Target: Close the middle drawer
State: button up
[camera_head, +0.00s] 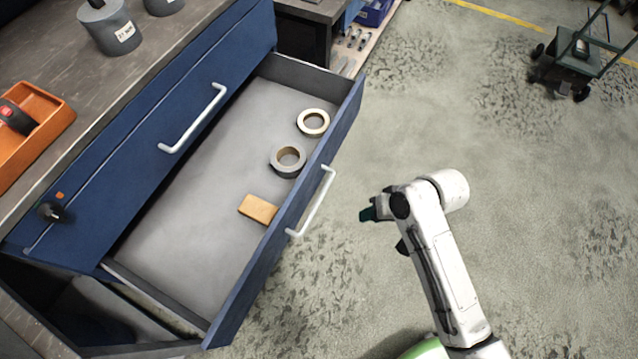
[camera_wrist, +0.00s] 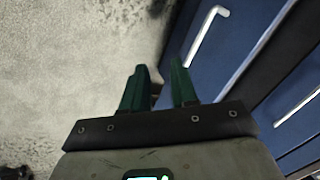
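The middle drawer (camera_head: 170,235) of the blue cabinet is pulled far out in the head view. Its grey interior shows, and its blue front carries a white bar handle (camera_head: 318,205). My gripper (camera_head: 385,230) is right of that handle, apart from the drawer front, over the floor. In the wrist view my gripper (camera_wrist: 159,68) has its two green fingers spread with nothing between them. A blue front with a white handle (camera_wrist: 207,38) lies just right of the fingers there. I cannot tell for sure which drawer that front belongs to.
The open drawer holds two tape rolls (camera_head: 313,122) (camera_head: 288,161) and a tan block (camera_head: 259,209). The upper drawer (camera_head: 150,140) above it is shut. Grey weights (camera_head: 110,28) and an orange tray (camera_head: 30,135) are on the worktop. A cart (camera_head: 575,60) stands far right. The floor between is clear.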

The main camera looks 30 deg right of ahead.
jog(key=w+d+m+t, duration=0.1)
jog(key=w+m, duration=0.1)
jog(key=w+d+f+m+t+y, duration=0.1)
jog(key=w+m, duration=0.1)
jog(key=w, duration=0.1)
jog(key=w+d+f+m+t+b, duration=0.1)
jog(key=w+m+t, duration=0.1)
jog(key=w, duration=0.1)
jog(key=shift+w+d+f+y, duration=0.1)
jog(key=shift+d+f+y, duration=0.1)
jog(key=shift+d+y, duration=0.1)
grip_shut()
send_near(313, 180)
jog(key=x, duration=0.5)
jog(key=shift+d+f, duration=0.2)
jog(key=shift+f, duration=0.25)
jog(key=shift+w+a+p, duration=0.3)
